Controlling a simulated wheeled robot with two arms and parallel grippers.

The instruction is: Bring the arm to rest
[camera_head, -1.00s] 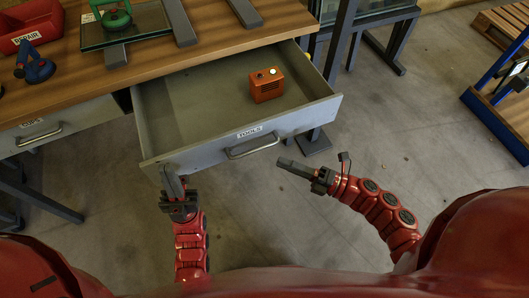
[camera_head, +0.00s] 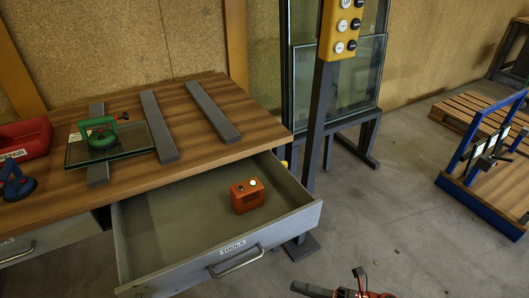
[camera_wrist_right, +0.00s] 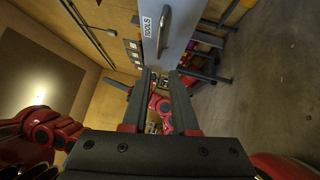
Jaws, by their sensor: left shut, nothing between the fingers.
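My right gripper (camera_head: 300,288) shows at the bottom edge of the head view, in front of the open drawer and clear of it. In the right wrist view its two dark fingers (camera_wrist_right: 162,80) stand apart with nothing held between them. My left arm (camera_wrist_right: 160,104) shows small and red beyond these fingers, with its dark gripper partly hidden; it is shut and empty. In the head view the left gripper is mostly or wholly below the frame, near the drawer's left front corner.
The TOOLS drawer (camera_head: 165,272) is pulled open with an orange box (camera_head: 247,195) in it. On the workbench (camera_head: 205,159) lie a glass pane (camera_head: 138,140) with a green suction lifter (camera_head: 102,133) and grey bars. A post with a yellow button panel (camera_head: 341,30) stands behind the drawer.

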